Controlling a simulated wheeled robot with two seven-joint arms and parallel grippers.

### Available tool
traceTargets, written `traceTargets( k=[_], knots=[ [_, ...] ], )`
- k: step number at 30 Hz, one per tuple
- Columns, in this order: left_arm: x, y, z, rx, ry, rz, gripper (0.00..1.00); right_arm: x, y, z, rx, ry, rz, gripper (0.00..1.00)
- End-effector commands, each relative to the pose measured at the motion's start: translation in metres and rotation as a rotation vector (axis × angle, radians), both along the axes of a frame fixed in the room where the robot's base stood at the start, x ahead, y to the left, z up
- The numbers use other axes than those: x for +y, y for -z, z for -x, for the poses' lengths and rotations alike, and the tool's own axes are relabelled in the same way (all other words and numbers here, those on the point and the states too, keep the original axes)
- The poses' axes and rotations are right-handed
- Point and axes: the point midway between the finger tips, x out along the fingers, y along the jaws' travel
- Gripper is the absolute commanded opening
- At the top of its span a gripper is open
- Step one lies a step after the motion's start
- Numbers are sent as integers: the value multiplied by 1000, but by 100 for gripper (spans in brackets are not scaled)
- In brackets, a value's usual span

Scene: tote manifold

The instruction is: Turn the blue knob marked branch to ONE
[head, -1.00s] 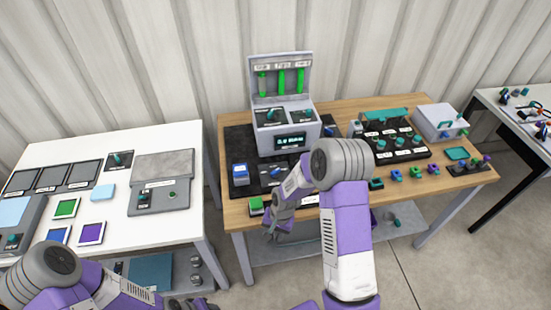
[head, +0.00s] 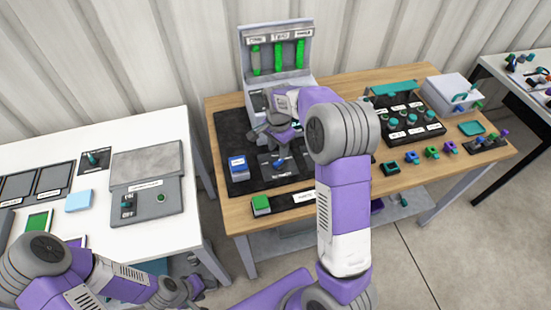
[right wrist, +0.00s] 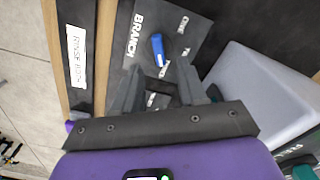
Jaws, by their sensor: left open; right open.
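The blue knob (right wrist: 157,46) sits on a dark plate (right wrist: 190,28) marked BRANCH in the right wrist view. ONE is printed at the plate's upper right, with other partly hidden labels lower down. The knob's handle runs nearly up and down in that picture; I cannot tell which label it points at. In the head view the knob (head: 281,163) shows on the dark mat, just below my right gripper (head: 268,134). My right gripper (right wrist: 159,80) is open and empty, its fingers just short of the knob. My left gripper (head: 185,290) is open, low by the white table.
The grey console (head: 276,60) with green gauges stands behind the knob. A blue-topped box (head: 238,168) and a green button box (head: 261,204) are near. A strip labelled RINSE (right wrist: 76,60) lies beside the plate. Several knobs stand on a black block (head: 415,122) to the right.

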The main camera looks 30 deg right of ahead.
Motion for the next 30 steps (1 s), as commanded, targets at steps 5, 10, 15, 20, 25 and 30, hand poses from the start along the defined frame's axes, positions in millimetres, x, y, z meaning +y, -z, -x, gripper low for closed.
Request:
traceTargets(
  k=[5,10,15,20,25,30],
  knots=[
    [0,8,0,0,0,0,43,0,32,1,3,0,-1,42],
    [0,12,0,0,0,0,43,0,54,1,2,-1,0,42],
    [0,13,0,-1,0,0,43,0,62,0,0,-1,-1,42],
    [0,13,0,-1,0,0,43,0,62,0,-1,-1,-1,42],
    [0,13,0,-1,0,0,43,0,62,0,-1,-1,-1,28],
    [0,13,0,-1,0,0,43,0,62,0,-1,-2,-1,2]
  ],
)
